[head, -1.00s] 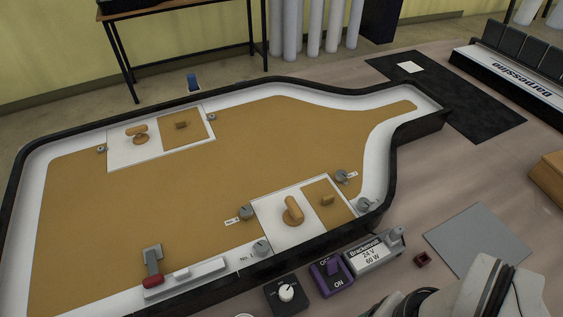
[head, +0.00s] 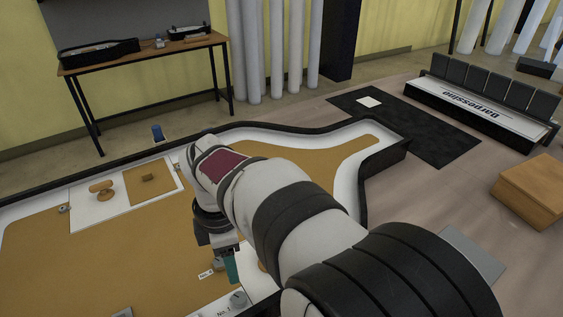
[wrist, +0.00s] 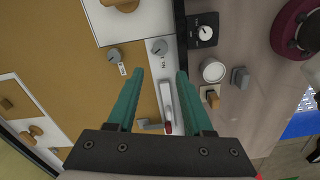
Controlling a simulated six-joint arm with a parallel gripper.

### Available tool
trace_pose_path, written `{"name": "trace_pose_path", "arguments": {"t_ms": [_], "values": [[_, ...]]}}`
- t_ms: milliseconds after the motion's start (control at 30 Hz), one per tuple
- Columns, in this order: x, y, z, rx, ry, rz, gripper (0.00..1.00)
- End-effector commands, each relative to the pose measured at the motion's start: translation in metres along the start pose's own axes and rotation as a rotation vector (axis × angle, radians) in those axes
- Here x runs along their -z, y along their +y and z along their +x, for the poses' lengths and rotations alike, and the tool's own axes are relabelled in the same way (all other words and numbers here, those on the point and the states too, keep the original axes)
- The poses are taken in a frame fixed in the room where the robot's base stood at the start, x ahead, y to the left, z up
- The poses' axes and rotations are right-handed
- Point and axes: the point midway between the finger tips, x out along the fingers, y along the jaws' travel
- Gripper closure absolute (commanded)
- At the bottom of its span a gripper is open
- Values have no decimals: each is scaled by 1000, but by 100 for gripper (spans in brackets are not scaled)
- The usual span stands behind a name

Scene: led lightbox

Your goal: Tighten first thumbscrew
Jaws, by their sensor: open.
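The first thumbscrew (head: 238,300) is a grey knob beside a "No. 1" label on the lightbox's white border. In the wrist view the thumbscrew (wrist: 159,46) shows just beyond the fingertips, in line with the gap between them. In the head view my gripper (head: 231,268) is partly hidden behind my wrist, up and slightly left of the thumbscrew. The lightbox (head: 375,151) has an orange panel, white border and black rim.
Another labelled grey knob (wrist: 113,55) sits left of the first. A white hatch panel (wrist: 128,18) lies at the top. A red-handled lever (wrist: 168,127) shows between the fingers. A black dial box (wrist: 204,31) stands outside the rim. My arm covers much of the lightbox.

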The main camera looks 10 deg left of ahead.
Motion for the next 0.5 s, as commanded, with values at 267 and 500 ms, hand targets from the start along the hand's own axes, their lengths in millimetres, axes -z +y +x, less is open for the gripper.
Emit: {"name": "trace_pose_path", "arguments": {"t_ms": [267, 500], "values": [[-1, -2, 83, 6, 0, 4, 49], [-1, -1, 124, 3, 0, 6, 49]]}}
